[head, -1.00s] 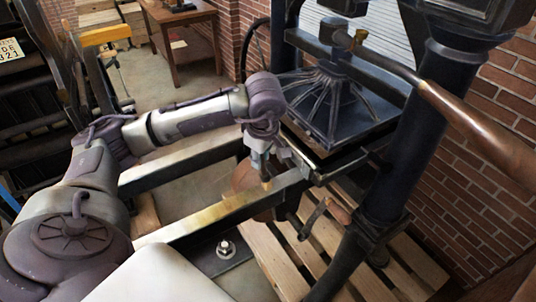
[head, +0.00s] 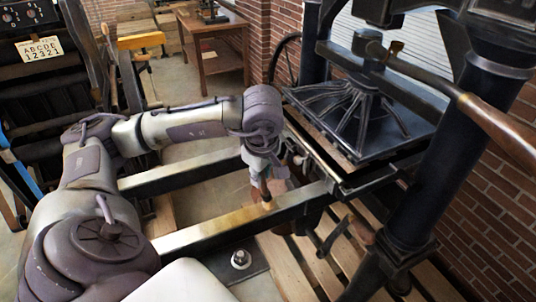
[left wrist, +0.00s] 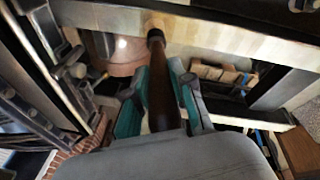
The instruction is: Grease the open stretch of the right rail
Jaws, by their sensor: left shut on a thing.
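My left gripper (head: 264,176) is shut on a brush with a dark brown handle (left wrist: 162,95) and a black ferrule. Its tan bristle tip (head: 268,204) points down and appears to touch the top of the right rail (head: 300,200), the nearer of the press's two dark rails. A yellowish film shows along the rail, mostly on the left side of the brush in the head view; pale patches show in the left wrist view too (left wrist: 240,48). The left rail (head: 185,175) runs parallel behind it. My right gripper is out of view.
The black press platen (head: 355,125) and its post (head: 425,165) stand just right of the rails. A long wooden-gripped bar (head: 480,115) reaches across at upper right. A wooden pallet (head: 285,265) lies below. The gap between the rails is open.

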